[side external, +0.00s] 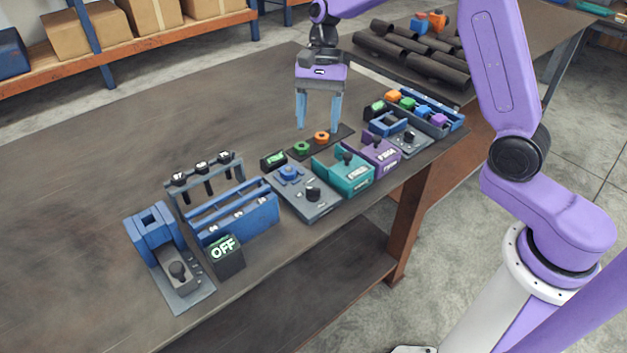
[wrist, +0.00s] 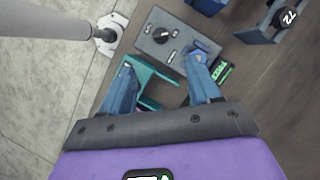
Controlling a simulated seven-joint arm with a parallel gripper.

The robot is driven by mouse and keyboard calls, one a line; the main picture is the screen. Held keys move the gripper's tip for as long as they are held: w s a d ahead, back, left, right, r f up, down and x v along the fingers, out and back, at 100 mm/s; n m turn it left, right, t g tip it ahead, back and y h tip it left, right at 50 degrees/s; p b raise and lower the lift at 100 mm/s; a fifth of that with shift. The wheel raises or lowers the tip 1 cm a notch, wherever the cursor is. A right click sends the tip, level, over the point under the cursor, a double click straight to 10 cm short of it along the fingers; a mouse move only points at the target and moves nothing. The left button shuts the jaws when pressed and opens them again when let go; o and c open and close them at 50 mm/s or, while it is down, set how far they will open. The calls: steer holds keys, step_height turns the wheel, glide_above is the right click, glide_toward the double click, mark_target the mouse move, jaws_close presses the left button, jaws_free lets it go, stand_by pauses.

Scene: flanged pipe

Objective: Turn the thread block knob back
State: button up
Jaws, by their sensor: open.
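A grey block (side external: 296,200) near the table's front edge carries a black knob (side external: 313,194) and a blue part (side external: 288,173). No readable label marks it as the thread block. It also shows at the top of the wrist view (wrist: 180,58), where its knob (wrist: 159,35) has a light pointer mark. My gripper (side external: 318,129) is open and empty, fingers pointing down, above the table behind the teal fixture (side external: 342,178). In the wrist view the fingertips (wrist: 162,62) lie either side of a gap, with the grey block beyond them. Nothing touches the knob.
A black display with green text (side external: 274,159) stands behind the block. Purple fixture (side external: 378,151) and another grey knob block (side external: 408,141) stand to the right. The table's back left is clear.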

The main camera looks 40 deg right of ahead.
mark_target(313, 188)
steer(key=x, duration=1.4)
steer(key=shift+d+f, duration=0.1)
steer(key=shift+f, duration=0.1)
steer(key=c, duration=1)
